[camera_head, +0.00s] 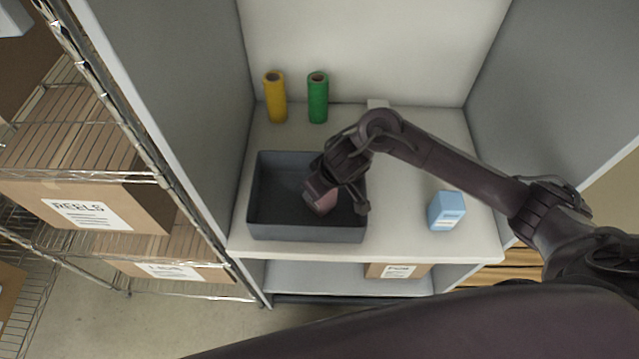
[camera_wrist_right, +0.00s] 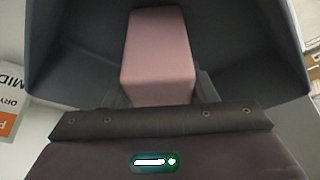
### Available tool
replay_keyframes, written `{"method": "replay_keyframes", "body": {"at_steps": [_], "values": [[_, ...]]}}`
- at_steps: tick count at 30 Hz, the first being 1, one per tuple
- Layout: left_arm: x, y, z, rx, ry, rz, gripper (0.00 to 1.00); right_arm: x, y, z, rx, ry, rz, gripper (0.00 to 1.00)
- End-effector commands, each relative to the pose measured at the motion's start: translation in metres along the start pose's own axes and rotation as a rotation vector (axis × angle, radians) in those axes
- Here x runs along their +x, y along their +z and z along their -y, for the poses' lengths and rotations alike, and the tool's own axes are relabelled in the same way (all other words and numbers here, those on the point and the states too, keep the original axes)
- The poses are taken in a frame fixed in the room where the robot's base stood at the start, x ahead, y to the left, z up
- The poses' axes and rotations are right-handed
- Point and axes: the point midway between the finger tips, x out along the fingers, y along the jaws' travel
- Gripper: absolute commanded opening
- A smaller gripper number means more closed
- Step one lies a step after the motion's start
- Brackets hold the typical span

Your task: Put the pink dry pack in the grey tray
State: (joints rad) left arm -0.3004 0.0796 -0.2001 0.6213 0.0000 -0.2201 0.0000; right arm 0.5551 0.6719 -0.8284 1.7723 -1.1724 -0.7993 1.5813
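The pink dry pack (camera_head: 320,201) is in my right gripper (camera_head: 338,196), within the outline of the grey tray (camera_head: 305,233). In the right wrist view the pink pack (camera_wrist_right: 160,55) sits between the two fingers, with the dark tray walls (camera_wrist_right: 65,60) around it. I cannot tell whether the pack touches the tray floor. The gripper hides part of the pack and the tray's right side. My left gripper is not in view.
A blue pack (camera_head: 447,211) stands on the white shelf (camera_head: 405,235) right of the tray. A yellow roll (camera_head: 275,97) and a green roll (camera_head: 318,98) stand behind it. Grey side panels (camera_head: 195,90) enclose the shelf. A wire rack with boxes (camera_head: 95,215) is at left.

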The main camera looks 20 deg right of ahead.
Motion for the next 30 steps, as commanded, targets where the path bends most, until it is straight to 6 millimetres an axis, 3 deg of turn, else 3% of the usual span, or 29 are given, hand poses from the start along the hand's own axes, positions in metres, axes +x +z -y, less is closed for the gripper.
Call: {"method": "replay_keyframes", "body": {"at_steps": [5,16,30], "values": [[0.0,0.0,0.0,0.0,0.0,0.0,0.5,0.0,0.0,0.0,0.0,0.0,0.001,0.73],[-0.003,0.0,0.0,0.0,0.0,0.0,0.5,-0.009,-0.002,0.0,-0.002,0.0,-0.001,0.73],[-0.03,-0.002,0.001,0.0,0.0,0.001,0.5,-0.104,-0.004,-0.001,-0.004,0.003,-0.002,0.73]]}}
